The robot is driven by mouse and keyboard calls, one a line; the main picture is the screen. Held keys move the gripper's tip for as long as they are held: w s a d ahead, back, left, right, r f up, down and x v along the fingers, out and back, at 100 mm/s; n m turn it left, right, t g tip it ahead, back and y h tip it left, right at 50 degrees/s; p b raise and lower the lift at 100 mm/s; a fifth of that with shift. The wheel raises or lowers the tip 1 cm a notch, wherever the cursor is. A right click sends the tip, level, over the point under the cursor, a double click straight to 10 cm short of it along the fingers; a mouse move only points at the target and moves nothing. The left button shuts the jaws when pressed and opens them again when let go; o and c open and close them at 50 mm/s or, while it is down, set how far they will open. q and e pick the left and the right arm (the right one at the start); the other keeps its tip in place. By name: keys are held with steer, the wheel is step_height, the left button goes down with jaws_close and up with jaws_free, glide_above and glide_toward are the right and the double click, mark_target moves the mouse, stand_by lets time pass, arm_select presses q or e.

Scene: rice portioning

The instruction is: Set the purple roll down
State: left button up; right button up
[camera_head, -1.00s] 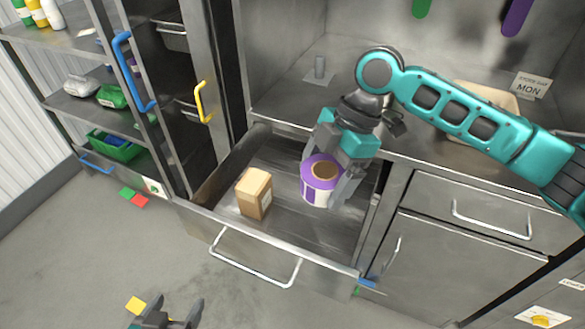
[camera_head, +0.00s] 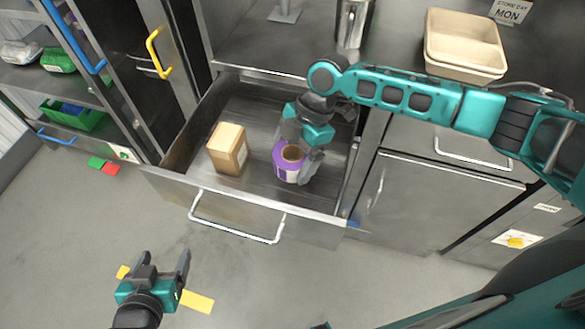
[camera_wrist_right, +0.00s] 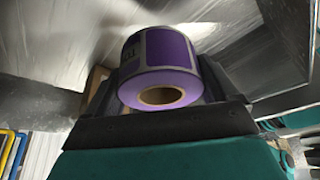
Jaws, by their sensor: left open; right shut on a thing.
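The purple roll (camera_head: 288,166) has a purple label and a brown core. It is in the open drawer (camera_head: 262,215), toward the right side, and looks upright. My right gripper (camera_head: 299,158) is over it and shut on it; the roll also shows between the fingers in the right wrist view (camera_wrist_right: 165,68). I cannot tell whether the roll's base touches the drawer floor. My left gripper (camera_head: 166,272) is open and empty over the floor in front of the drawer.
A brown box (camera_head: 227,149) stands in the drawer to the left of the roll. Bare drawer floor lies between and behind them. Beige trays (camera_head: 463,45) and a metal container (camera_head: 353,22) are on the counter. A shelf with a green bin (camera_head: 75,117) stands at left.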

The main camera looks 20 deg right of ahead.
steer(key=shift+f, duration=2.5)
steer(key=shift+f+b, duration=0.1)
steer(key=shift+b, duration=0.2)
steer(key=o, duration=0.9)
steer(key=v, duration=1.2)
steer(key=shift+p, duration=0.35)
steer(key=shift+a, duration=0.1)
